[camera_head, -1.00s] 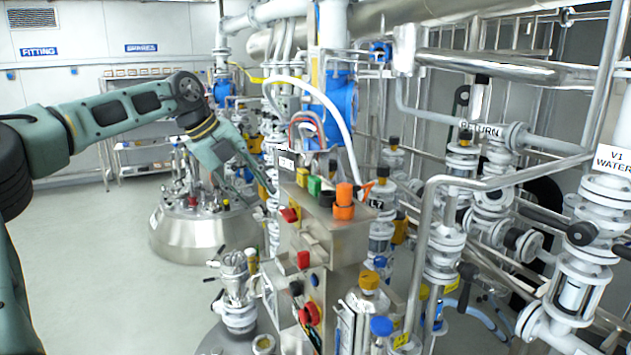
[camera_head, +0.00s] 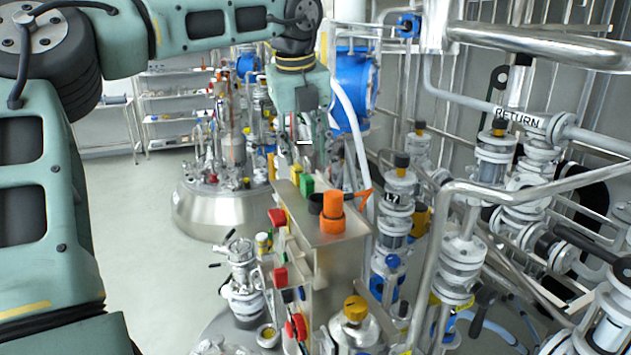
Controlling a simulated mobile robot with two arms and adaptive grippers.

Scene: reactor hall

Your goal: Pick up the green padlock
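The green padlock (camera_head: 307,185) sits on top of the steel control box, in a row between a yellow padlock (camera_head: 296,173) and a black one (camera_head: 316,203). My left gripper (camera_head: 305,152) points down from above, just over the far end of this row. Its fingers appear apart, with nothing seen between them. They are above the green padlock and slightly behind it in the picture; the exact gap is hard to judge. My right gripper is not in view.
An orange padlock-like block (camera_head: 333,212) stands at the near end of the steel box (camera_head: 340,265). Red buttons (camera_head: 278,217) stick out from its left face. A white hose (camera_head: 352,125) arches close behind the gripper. Pipes and valves crowd the right; open floor (camera_head: 135,240) lies left.

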